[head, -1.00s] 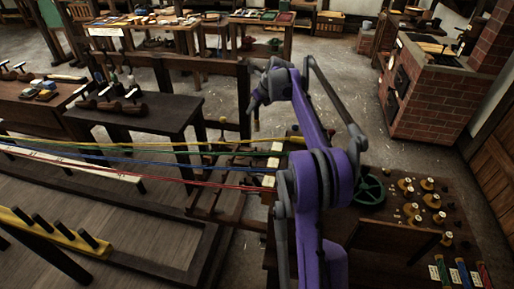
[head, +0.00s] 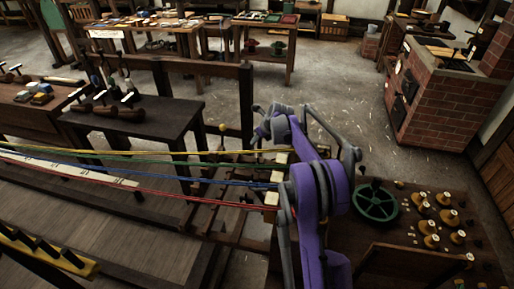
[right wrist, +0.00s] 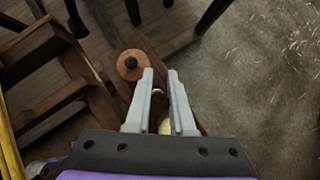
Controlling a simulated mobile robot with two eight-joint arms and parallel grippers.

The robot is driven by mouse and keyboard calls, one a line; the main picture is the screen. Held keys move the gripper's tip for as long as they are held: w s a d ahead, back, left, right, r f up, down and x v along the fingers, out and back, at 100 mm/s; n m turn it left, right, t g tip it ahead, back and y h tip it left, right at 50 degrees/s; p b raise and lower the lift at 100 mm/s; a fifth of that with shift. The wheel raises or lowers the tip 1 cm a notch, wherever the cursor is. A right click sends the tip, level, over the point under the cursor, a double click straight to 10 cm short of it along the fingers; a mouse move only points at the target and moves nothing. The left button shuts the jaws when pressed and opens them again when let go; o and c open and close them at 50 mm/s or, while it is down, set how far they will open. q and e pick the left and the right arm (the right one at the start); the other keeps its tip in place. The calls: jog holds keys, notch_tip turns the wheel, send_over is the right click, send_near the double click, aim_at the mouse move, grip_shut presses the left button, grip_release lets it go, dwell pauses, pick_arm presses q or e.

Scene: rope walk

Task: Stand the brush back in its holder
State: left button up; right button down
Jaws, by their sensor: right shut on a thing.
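In the head view my right gripper (head: 257,136) is small and dark, beyond the rope ends. A round wooden piece with a dark centre (right wrist: 130,64) lies just ahead and left of the fingertips in the right wrist view. It may be the holder; I cannot tell for sure. My left gripper is out of view.
Yellow, green, blue and red ropes (head: 190,183) stretch across to pale blocks by my right arm. A bench with a green wheel (head: 375,201) and several bobbins stands at right. A dark table (head: 165,125) stands at left.

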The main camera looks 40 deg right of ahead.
jog(key=shift+f, duration=1.75)
jog(key=shift+f, duration=0.1)
jog(key=c, duration=0.8)
grip_release()
jog(key=v, duration=1.2)
